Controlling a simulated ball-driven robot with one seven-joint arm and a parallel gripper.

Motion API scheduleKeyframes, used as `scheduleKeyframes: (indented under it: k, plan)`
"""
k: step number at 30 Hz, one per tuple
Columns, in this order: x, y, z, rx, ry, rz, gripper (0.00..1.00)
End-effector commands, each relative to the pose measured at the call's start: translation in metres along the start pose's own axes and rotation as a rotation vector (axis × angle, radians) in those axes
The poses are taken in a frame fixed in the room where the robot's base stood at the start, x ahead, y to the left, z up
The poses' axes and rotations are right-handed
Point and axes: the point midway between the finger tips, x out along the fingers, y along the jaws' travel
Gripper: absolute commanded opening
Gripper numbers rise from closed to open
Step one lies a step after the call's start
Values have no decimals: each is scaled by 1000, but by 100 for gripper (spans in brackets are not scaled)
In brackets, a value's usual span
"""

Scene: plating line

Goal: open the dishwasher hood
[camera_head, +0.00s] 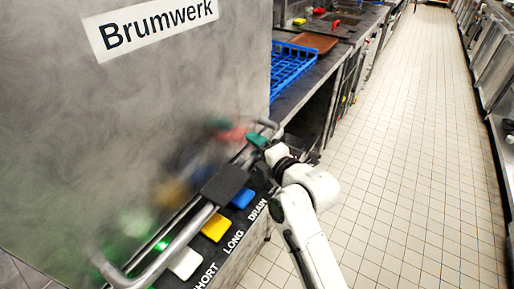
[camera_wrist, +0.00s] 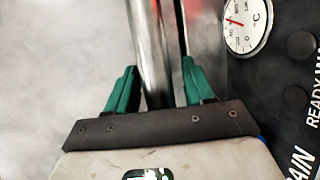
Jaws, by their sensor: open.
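The dishwasher hood (camera_head: 150,90) is a large grey steel box labelled Brumwerk, filling the left of the head view. Its tubular handle (camera_head: 182,238) runs along the lower front, and the hood looks down. My gripper (camera_head: 258,141), with green fingers, is at the far end of this handle. In the wrist view the handle (camera_wrist: 148,40) runs between the two open fingers of my gripper (camera_wrist: 159,68), with a gap on each side. Its lower part is hidden behind the gripper's dark palm. I cannot tell how deep the bar sits between the fingers.
Below the handle is a dark panel with white (camera_head: 187,263), yellow (camera_head: 216,227) and blue (camera_head: 243,198) buttons. A round dial (camera_wrist: 247,25) is right of the handle in the wrist view. A blue rack (camera_head: 290,66) stands on the counter beyond. The tiled aisle (camera_head: 410,150) is clear.

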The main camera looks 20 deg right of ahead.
Motion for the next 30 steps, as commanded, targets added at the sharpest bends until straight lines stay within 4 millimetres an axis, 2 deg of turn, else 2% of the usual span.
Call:
scheduleKeyframes:
  k: [2,18,30]
  plan:
    - [0,0,0,0,0,0,50]
    - [0,0,0,0,0,-1,0]
    - [0,6,1,0,0,0,0]
